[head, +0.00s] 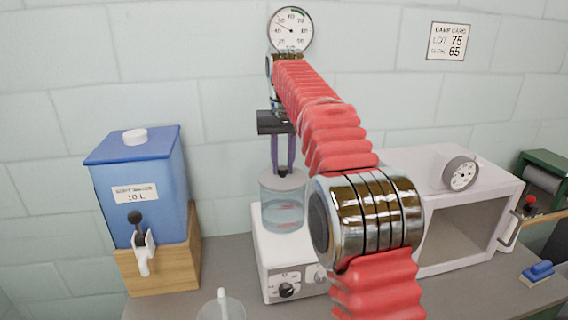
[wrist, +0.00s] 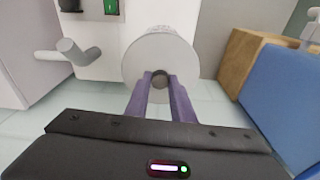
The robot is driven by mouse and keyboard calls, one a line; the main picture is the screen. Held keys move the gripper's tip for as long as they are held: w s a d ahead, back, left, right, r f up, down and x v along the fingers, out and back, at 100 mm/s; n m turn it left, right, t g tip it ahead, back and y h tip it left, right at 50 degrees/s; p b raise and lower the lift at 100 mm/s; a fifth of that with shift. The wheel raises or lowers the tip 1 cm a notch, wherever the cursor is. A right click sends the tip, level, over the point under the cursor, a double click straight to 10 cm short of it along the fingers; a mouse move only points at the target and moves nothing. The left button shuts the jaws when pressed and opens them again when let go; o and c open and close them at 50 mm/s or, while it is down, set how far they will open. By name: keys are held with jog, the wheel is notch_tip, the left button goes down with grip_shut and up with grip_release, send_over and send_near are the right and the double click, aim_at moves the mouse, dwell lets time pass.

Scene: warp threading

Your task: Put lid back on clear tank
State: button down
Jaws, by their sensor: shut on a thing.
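The clear tank (head: 283,212) stands on a white base unit with a dial and holds bluish water. The lid (head: 283,181) is a flat grey disc with a small dark knob, level at the tank's mouth; I cannot tell whether it rests on the rim or hovers just above. My gripper (head: 283,168) is above it, pointing down, with its two purple fingers shut on the knob. In the wrist view the lid (wrist: 160,55) lies just beyond the fingertips (wrist: 160,82) and hides the tank beneath.
A blue water container (head: 150,205) with a tap stands on a wooden block (head: 165,268) to the left. A white oven-like box (head: 465,225) stands to the right. A clear vessel (head: 222,308) is at the front. A round gauge (head: 290,30) hangs behind my arm.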

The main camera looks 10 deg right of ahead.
jog(key=c, duration=1)
grip_release()
jog(key=shift+r, duration=0.1)
jog(key=shift+w+r, duration=0.1)
jog(key=shift+r, duration=3.3)
jog(key=shift+c, duration=0.5)
grip_shut()
